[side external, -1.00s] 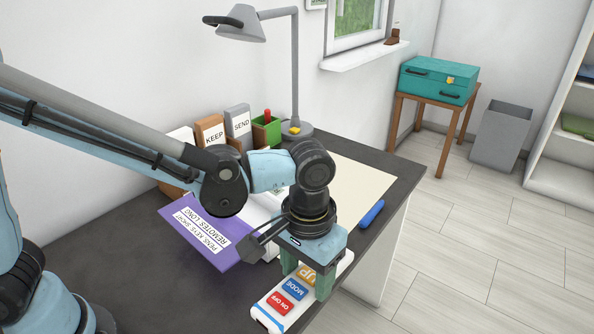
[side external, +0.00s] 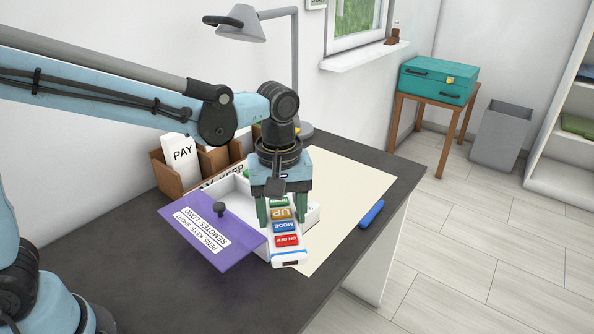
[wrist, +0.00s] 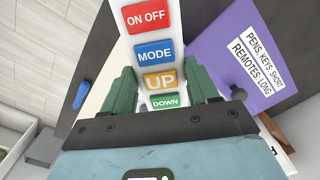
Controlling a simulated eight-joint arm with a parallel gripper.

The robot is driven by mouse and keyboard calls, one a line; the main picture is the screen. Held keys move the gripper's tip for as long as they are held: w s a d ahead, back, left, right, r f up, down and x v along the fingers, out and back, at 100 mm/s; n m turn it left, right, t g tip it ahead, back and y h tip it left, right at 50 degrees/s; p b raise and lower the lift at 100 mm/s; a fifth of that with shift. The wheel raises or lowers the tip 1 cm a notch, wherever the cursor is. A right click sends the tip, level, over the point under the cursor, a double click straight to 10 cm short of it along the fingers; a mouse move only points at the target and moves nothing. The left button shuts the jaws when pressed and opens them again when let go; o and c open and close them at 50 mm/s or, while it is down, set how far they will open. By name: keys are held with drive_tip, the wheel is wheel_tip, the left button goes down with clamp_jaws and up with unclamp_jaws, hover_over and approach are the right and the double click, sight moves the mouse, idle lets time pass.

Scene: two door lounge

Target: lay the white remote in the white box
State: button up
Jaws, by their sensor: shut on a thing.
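The white remote (side external: 289,258) has colored buttons marked ON OFF, MODE, UP and DOWN. My gripper (side external: 285,214) is shut on its sides near the UP and DOWN buttons. It holds the remote above or at the white box (side external: 232,186), with the ON OFF end toward the camera. The remote (wrist: 151,36) also fills the middle of the wrist view, between the green fingers of my gripper (wrist: 160,88). My gripper and the remote hide much of the box, so I cannot tell whether they touch. A purple lid (side external: 188,232) with a dark knob lies at the box's left, labeled "PENS, KEYS: SHORT" and "REMOTES: LONG".
A brown sorter (side external: 168,181) with a PAY card stands behind the box. A grey lamp (side external: 240,22) rises at the back. A cream mat (side external: 352,180) and a blue marker-like object (side external: 371,214) lie to the right. The dark desk (side external: 120,250) is clear at front left.

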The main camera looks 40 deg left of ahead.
sight(250, 219)
drive_tip(key=w+a+f+n, duration=0.1)
drive_tip(key=a+n, duration=0.1)
drive_tip(key=a, duration=0.2)
drive_tip(key=w+a+f+n, duration=0.1)
drive_tip(key=a+f+n, duration=0.1)
drive_tip(key=a, duration=0.3)
drive_tip(key=w+a+f+n, duration=0.1)
drive_tip(key=w+a+n, duration=0.1)
drive_tip(key=a+n, duration=0.1)
drive_tip(key=shift+a+f+n, duration=0.15)
drive_tip(key=shift+a+n, duration=0.25)
drive_tip(key=shift+a, duration=0.3)
drive_tip(key=shift+f, duration=2.25)
drive_tip(key=shift+f, duration=0.1)
drive_tip(key=o, duration=0.8)
drive_tip(key=shift+o, duration=0.2)
